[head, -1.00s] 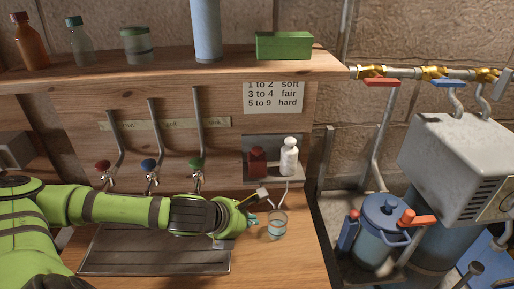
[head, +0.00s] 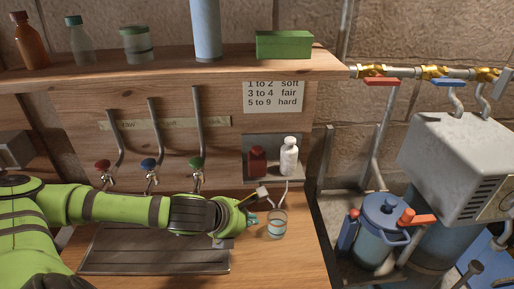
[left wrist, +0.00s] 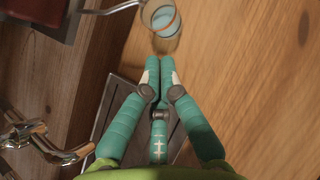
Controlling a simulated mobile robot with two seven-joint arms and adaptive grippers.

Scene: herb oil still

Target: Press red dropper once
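The red dropper (head: 257,162) stands on a small grey shelf in the wall niche, left of a white bottle (head: 289,157). In the left wrist view a dark red body (left wrist: 48,14), probably the dropper, is cut off at the upper left. A clear glass (head: 277,226) stands on the wooden counter below; it also shows in the left wrist view (left wrist: 162,20). My left gripper (head: 254,217) is just left of the glass, below the dropper. In the left wrist view its teal fingertips (left wrist: 153,68) are together and hold nothing visible. My right gripper is not in view.
Taps with red, blue and green knobs (head: 197,164) stand left, above a metal drip tray (head: 150,262). A thin metal spout (left wrist: 112,9) reaches toward the glass. A hardness card (head: 274,97) hangs above the niche. A blue pot (head: 383,230) stands right.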

